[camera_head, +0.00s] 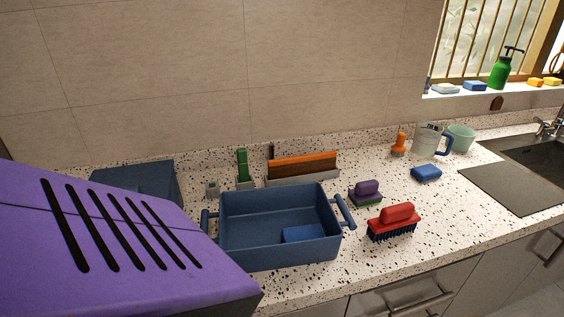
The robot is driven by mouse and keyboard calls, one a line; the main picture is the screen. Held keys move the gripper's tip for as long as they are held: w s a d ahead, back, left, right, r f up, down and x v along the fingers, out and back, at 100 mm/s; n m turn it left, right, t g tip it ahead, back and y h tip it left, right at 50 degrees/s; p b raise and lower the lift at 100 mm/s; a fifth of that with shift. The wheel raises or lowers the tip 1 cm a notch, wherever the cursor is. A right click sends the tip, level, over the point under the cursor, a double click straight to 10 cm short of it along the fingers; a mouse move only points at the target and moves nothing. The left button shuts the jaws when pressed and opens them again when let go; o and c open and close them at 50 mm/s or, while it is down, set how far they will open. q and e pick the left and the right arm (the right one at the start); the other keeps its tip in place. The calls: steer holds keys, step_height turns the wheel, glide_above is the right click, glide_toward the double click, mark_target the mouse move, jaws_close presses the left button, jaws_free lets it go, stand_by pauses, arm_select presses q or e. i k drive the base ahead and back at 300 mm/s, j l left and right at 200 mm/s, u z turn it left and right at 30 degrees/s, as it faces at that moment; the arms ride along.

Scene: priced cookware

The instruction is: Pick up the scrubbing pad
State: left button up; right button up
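What looks like the scrubbing pad (367,189), with a purple grip on top and a green underside, lies on the speckled counter right of the blue bin. It is just behind the red brush. Nothing is touching it that I can see. Other pads or sponges also show: a blue one (304,234) inside the bin and another blue one (426,173) farther right on the counter. Neither of my grippers is in view.
A red brush (394,219) is near the front edge. A large purple slotted shape (150,260) covers the lower left.

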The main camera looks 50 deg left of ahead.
mark_target(365, 193)
steer(key=u, duration=1.7)
steer(key=l+z, duration=0.4)
steer(key=l, duration=0.15)
steer(key=i+l+z, duration=0.1)
steer(key=l+z, duration=0.25)
steer(key=l, duration=0.25)
steer(key=i+l+z, duration=0.1)
steer(key=l+z, duration=0.3)
steer(key=l, duration=0.15)
